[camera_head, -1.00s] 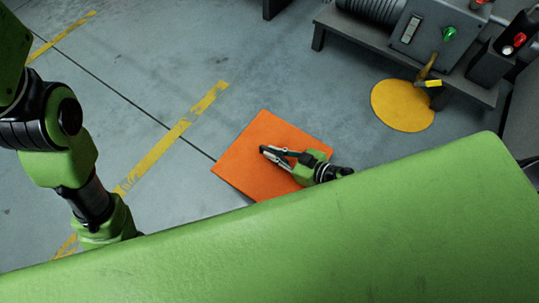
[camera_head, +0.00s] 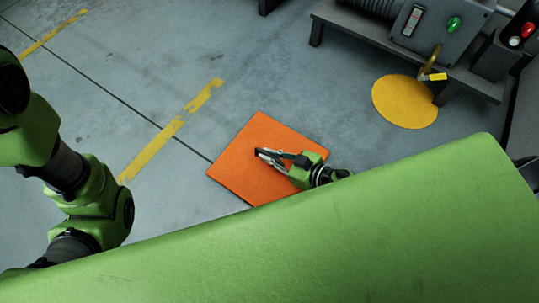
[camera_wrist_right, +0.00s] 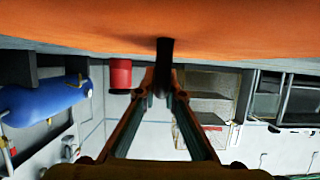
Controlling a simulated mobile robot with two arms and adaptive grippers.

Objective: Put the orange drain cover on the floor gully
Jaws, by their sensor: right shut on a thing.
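The orange drain cover (camera_head: 245,165) is a flat square plate in the head view, its lower right part hidden behind my gripper and my green body. My right gripper (camera_head: 260,154) lies over its middle, fingers pointing left. In the right wrist view the cover (camera_wrist_right: 80,25) fills the top as a blurred orange surface. There my right gripper (camera_wrist_right: 163,85) is shut on a dark upright piece at the cover, seemingly its handle. I cannot make out the floor gully. My left arm shows at the left, but its gripper is out of view.
A yellow disc (camera_head: 404,102) lies on the floor at the right, beside a low dark bench (camera_head: 380,37) with a grey control box (camera_head: 425,22). Worn yellow tape (camera_head: 165,138) crosses the grey floor. The floor left of and beyond the cover is clear.

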